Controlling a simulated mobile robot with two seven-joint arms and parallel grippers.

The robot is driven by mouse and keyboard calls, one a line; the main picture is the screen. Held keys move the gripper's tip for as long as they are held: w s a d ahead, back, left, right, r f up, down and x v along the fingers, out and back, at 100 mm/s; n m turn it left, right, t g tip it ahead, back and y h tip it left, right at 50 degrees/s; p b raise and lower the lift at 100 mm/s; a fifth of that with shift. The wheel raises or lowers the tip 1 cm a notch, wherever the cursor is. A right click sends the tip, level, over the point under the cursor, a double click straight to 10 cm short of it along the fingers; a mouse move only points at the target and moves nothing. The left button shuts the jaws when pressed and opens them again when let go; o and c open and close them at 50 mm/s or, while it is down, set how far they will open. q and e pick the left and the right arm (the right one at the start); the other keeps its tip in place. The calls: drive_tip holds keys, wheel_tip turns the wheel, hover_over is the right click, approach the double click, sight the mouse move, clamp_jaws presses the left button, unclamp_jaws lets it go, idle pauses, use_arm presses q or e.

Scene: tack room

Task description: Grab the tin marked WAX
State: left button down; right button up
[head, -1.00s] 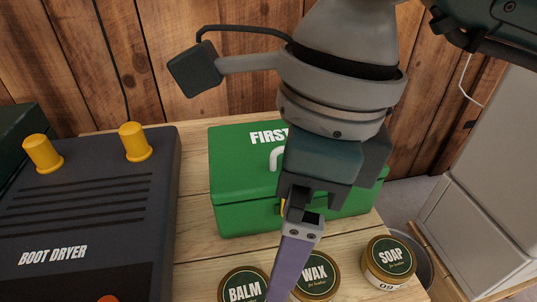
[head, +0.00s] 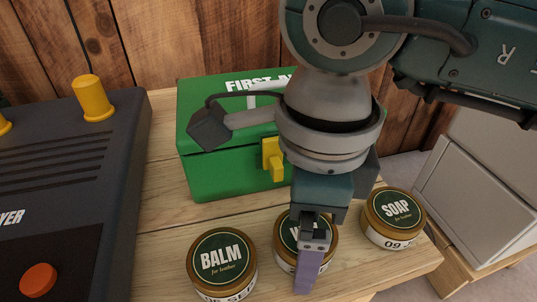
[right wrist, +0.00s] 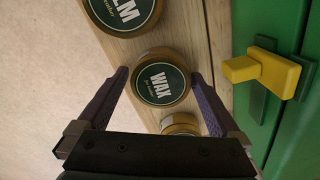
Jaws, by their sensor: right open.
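The tin marked WAX (head: 284,259) is a round gold tin with a dark green lid, standing on the wooden bench between two similar tins. My right gripper (head: 306,286) comes down over it and hides part of its lid in the head view. In the right wrist view the WAX tin (right wrist: 160,82) lies between the two spread purple fingers of the right gripper (right wrist: 160,76), one on each side. The jaws are open and hold nothing. I cannot tell whether either finger touches the tin. My left gripper is not in view.
The BALM tin (head: 222,262) stands close on the left and the SOAP tin (head: 394,212) on the right. A green first aid box (head: 228,170) with a yellow latch (head: 272,158) is behind. The boot dryer (head: 60,190) fills the left side. The bench (head: 165,215) ends at the right.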

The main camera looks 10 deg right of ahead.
drive_tip(key=shift+r, duration=0.1)
drive_tip(key=c, duration=1.2)
drive_tip(key=shift+c, duration=0.5)
drive_tip(key=shift+r, duration=0.1)
